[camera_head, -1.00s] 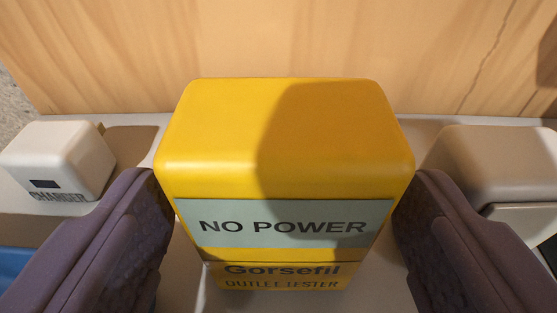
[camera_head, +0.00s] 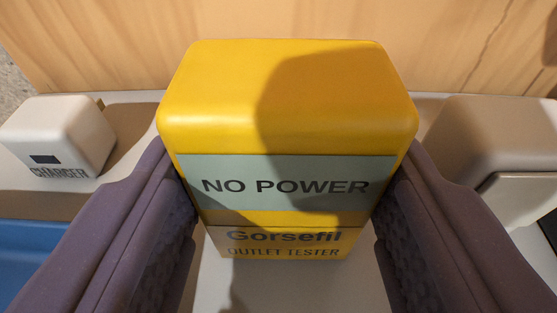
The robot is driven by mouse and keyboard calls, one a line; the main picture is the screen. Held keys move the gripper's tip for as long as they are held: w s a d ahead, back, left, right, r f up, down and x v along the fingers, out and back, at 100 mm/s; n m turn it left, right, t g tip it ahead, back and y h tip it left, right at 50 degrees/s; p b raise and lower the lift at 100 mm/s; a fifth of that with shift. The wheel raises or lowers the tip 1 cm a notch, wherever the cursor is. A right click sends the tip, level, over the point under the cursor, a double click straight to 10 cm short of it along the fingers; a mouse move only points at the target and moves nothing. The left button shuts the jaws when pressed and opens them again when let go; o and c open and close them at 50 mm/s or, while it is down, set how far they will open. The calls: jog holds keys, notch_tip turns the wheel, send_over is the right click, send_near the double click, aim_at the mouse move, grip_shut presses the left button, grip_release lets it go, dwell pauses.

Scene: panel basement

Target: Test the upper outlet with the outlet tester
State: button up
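The outlet tester (camera_head: 280,95) is a yellow box in the middle of the view, with a dark shadow on its top. Its pale display (camera_head: 285,185) reads "NO POWER". The lettering below it reads "Gorsefil OUTLET TESTER". It stands upright over a pale surface. The two purple fingers of my gripper (camera_head: 285,215) lie along its left and right sides, very close to it. I cannot tell whether both fingers press on it. No outlet shows in this view.
A white charger (camera_head: 60,135) stands to the left, above a blue thing (camera_head: 35,260) at the left edge. A beige rounded thing (camera_head: 490,140) stands to the right. A wooden panel (camera_head: 250,20) is behind the tester. The pale surface (camera_head: 210,285) is bare in front.

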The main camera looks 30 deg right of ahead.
aim_at(288, 119)
jog(key=shift+r, duration=0.15)
jog(key=shift+r+p, duration=0.5)
jog(key=shift+r, duration=0.9)
